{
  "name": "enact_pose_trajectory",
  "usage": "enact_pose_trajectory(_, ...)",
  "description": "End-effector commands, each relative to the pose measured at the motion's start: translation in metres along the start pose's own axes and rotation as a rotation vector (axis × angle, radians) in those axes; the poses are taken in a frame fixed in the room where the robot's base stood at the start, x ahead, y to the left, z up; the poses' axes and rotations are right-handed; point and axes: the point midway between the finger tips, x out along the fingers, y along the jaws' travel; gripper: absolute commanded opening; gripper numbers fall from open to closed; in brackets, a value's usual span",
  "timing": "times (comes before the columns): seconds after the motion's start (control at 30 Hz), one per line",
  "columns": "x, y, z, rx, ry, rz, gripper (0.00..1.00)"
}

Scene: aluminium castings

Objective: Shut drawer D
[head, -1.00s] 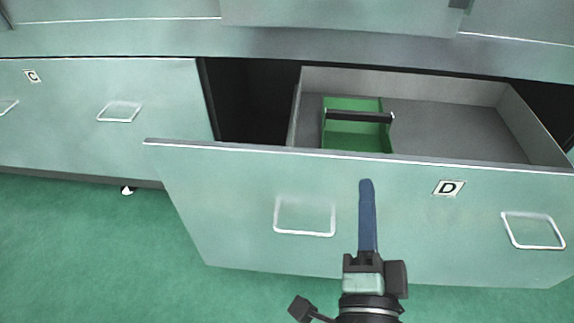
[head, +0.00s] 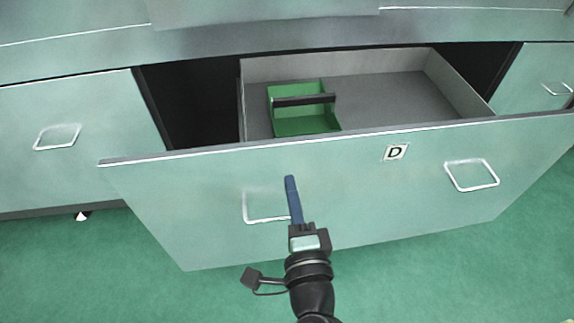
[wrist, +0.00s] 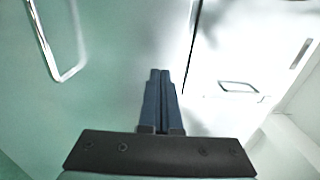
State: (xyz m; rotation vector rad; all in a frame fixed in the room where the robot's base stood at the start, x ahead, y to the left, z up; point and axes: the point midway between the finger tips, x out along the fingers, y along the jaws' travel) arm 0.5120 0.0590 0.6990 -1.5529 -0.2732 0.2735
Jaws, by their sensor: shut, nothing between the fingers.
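Drawer D (head: 345,190) stands open in the head view, with its pale green front pulled out from the cabinet. Its label D (head: 395,152) is right of the front's middle. The front has a left handle (head: 266,220) and a right handle (head: 472,175), both wire loops. My gripper (head: 291,180) is shut and empty, its blue fingers in front of the drawer front, just right of the left handle. I cannot tell whether the fingertips touch the front. In the wrist view the closed fingers (wrist: 160,75) lie beside a handle (wrist: 50,45) on a pale green panel.
A green box with a dark bar handle (head: 304,108) sits inside the drawer at the left. A closed drawer front (head: 70,150) is to the left and another (head: 535,75) to the right. The green floor (head: 130,290) before the cabinet looks clear.

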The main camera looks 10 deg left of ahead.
Motion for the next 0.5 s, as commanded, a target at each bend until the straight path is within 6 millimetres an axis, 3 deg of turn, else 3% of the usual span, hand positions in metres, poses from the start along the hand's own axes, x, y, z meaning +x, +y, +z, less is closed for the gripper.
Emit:
enact_pose_trajectory(0.2, 0.033, -0.001, 0.000, 0.000, 0.000, -0.001, 0.00)
enact_pose_trajectory(0.5, 0.048, 0.000, 0.000, 0.000, 0.000, 0.000, 0.00)
